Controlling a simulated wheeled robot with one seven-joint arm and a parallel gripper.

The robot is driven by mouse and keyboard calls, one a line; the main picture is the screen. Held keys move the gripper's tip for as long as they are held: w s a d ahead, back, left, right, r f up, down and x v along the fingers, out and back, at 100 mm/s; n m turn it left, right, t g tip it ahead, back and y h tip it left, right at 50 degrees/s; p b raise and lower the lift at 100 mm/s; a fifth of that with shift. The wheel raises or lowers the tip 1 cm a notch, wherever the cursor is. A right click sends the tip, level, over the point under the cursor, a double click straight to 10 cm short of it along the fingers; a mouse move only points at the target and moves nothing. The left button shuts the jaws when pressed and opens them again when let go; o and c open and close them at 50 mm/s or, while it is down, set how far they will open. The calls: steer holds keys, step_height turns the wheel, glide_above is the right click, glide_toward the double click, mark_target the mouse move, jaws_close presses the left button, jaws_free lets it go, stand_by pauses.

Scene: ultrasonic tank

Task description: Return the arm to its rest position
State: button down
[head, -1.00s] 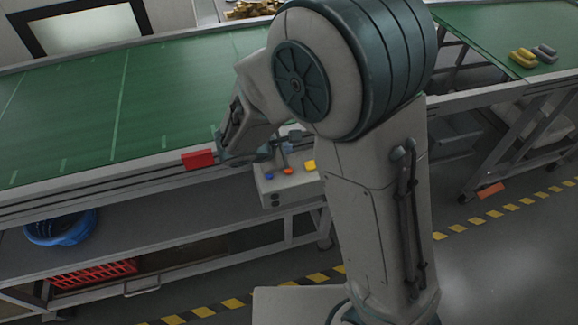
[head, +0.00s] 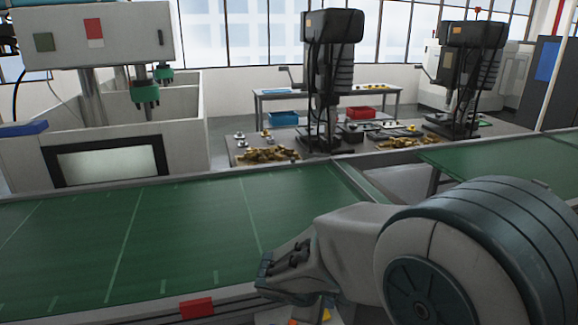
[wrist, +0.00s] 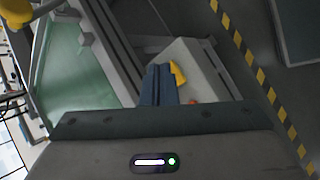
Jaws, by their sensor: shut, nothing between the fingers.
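My arm fills the lower right of the head view, bent over the near edge of the green conveyor (head: 110,250). In the wrist view my gripper (wrist: 158,72) has its blue-grey fingers together with nothing between them. Beyond the fingertips is a pale control box (wrist: 205,75) with a yellow part and a red-orange button. The fingers partly cover the box, and I cannot tell whether they touch it. In the head view the box is almost wholly cut off by the bottom edge.
A red block (head: 197,307) sits on the conveyor's near rail, left of my arm. A white tank machine (head: 105,150) stands behind the conveyor. Drill presses (head: 330,70) and a bench of brass parts (head: 268,153) stand further back. Yellow-black floor tape (wrist: 262,78) crosses clear floor.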

steer(key=s+d+r+m+y, duration=0.3)
steer(key=s+m, duration=0.4)
steer(key=s+d+r+m+g+y, duration=0.1)
steer(key=s+d+r+m+y, duration=0.2)
steer(key=s+m, duration=0.3)
steer(key=shift+s+d+r+m+g, duration=0.3)
steer(key=shift+s+d+r+m, duration=0.1)
steer(key=shift+s+r, duration=0.45)
steer(key=shift+a, duration=0.2)
